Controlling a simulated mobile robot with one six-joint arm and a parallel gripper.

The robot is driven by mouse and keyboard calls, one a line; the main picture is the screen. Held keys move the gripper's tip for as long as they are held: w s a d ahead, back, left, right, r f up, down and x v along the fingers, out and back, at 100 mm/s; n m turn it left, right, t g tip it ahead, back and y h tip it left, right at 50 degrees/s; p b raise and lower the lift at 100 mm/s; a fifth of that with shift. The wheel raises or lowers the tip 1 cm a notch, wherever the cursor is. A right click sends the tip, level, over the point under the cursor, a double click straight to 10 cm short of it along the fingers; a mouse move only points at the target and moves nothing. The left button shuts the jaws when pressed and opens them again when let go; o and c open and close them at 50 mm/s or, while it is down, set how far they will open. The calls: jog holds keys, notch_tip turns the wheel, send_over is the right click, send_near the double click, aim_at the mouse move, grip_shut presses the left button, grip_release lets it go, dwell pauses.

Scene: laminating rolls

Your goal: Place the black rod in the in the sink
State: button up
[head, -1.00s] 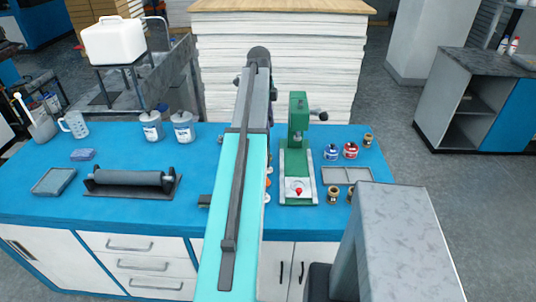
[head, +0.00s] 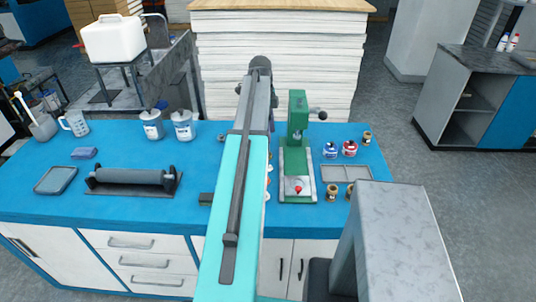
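A dark roller (head: 130,177), the only black rod-like thing I can make out, lies crosswise on a dark base on the left of the blue counter. A grey walled basin (head: 172,78) with a tap-like pipe stands behind the counter at the back left and looks like the sink; its inside is mostly hidden. My turquoise and grey arm reaches forward over the middle of the counter, to the right of the roller and apart from it. My gripper cannot be made out; the arm hides whatever is behind it.
The blue counter (head: 105,208) also holds two lidded canisters (head: 183,127), a jug (head: 75,124), a grey tray (head: 56,181) and a green press (head: 297,145). A white jerrycan (head: 113,40) stands on a stand near the basin. A tall white stack (head: 320,65) rises behind the counter.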

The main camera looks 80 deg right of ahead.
grip_shut()
notch_tip(320, 180, up, 8)
jog(key=b, duration=0.3)
jog(key=shift+d+r, duration=0.1)
jog(key=shift+r, duration=0.9)
dwell(0.3)
